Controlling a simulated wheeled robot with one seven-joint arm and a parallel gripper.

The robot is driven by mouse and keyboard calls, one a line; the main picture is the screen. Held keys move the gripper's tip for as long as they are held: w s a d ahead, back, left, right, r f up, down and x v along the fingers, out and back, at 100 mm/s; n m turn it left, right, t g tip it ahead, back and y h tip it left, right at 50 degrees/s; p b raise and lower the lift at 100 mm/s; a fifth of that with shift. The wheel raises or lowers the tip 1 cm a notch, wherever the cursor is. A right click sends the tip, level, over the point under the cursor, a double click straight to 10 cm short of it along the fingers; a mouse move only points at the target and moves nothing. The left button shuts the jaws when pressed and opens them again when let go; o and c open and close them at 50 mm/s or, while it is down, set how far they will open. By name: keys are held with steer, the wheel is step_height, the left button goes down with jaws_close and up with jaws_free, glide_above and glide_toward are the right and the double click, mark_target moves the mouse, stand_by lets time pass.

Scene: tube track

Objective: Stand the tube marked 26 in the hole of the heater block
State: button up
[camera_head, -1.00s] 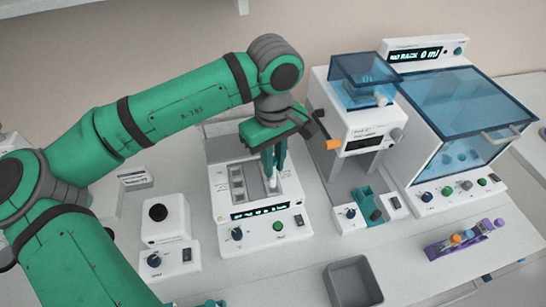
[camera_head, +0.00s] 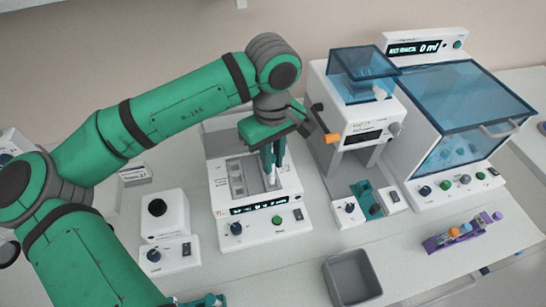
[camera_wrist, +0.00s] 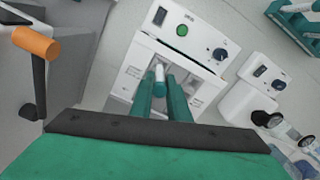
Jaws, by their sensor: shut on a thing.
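My gripper (camera_head: 270,180) points down over the slotted top of the middle white instrument and is shut on a slim pale tube (camera_wrist: 159,72). In the wrist view, the tube shows upright between the two green fingers. Its marking is too small to read, and its lower end is hard to make out against the instrument. A small white block with one round black hole (camera_head: 157,207), which looks like the heater block, stands to the left of my gripper. The hole looks empty.
The middle instrument (camera_head: 225,238) has a lit display. A white press with an orange lever (camera_head: 332,139) stands close on the right. Further right are a blue-lidded cabinet (camera_head: 412,192) and a purple rack (camera_head: 437,244). A grey bin (camera_head: 352,281) stands in front.

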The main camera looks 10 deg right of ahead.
steer(key=shift+f, duration=0.2)
steer(key=shift+f, duration=0.4)
stand_by(0.4)
steer(key=shift+f, duration=0.65)
steer(key=o, duration=0.9)
steer(key=shift+c, duration=0.2)
step_height(320, 180, up, 11)
steer(key=shift+f, duration=0.1)
